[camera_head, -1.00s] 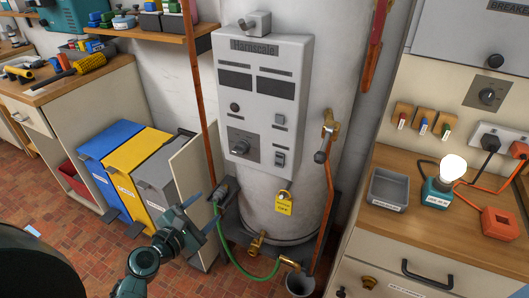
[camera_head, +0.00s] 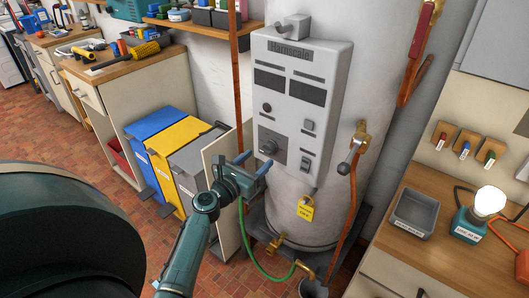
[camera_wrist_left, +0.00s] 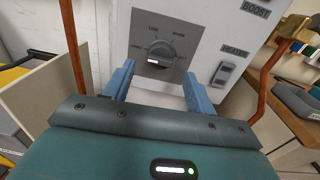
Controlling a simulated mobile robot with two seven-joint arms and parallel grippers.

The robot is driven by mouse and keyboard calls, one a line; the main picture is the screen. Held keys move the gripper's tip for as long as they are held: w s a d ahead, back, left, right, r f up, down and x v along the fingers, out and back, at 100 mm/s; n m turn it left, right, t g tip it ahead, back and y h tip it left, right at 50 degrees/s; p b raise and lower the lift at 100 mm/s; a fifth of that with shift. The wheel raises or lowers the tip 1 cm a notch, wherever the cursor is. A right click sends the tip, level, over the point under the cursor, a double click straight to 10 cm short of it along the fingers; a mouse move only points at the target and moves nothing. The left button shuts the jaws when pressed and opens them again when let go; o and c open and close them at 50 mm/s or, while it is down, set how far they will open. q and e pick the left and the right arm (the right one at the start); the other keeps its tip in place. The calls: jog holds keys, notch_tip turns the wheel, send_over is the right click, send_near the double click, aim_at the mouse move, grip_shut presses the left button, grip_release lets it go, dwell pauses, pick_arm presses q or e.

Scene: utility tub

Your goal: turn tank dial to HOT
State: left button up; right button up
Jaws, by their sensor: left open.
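The tank dial (camera_head: 269,147) is a dark round knob on a square dark plate, low on the grey control panel (camera_head: 291,122) of the white tank. In the left wrist view the dial lies ahead, between and beyond the two fingertips (camera_wrist_left: 158,80), seemingly untouched. My right gripper is not in view.
A heater switch (camera_wrist_left: 222,73) sits right of the dial. A copper pipe (camera_head: 240,90) runs left of the panel, and a valve lever (camera_head: 348,160) stands right. A yellow tag (camera_head: 306,209) hangs below. Colored bins (camera_head: 180,155) stand at left.

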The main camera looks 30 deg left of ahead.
aim_at(268, 149)
pick_arm(q)
jog(key=shift+w+d, duration=0.1)
jog(key=shift+w, duration=2.1)
jog(key=shift+c, duration=0.2)
jog(key=c, duration=0.9)
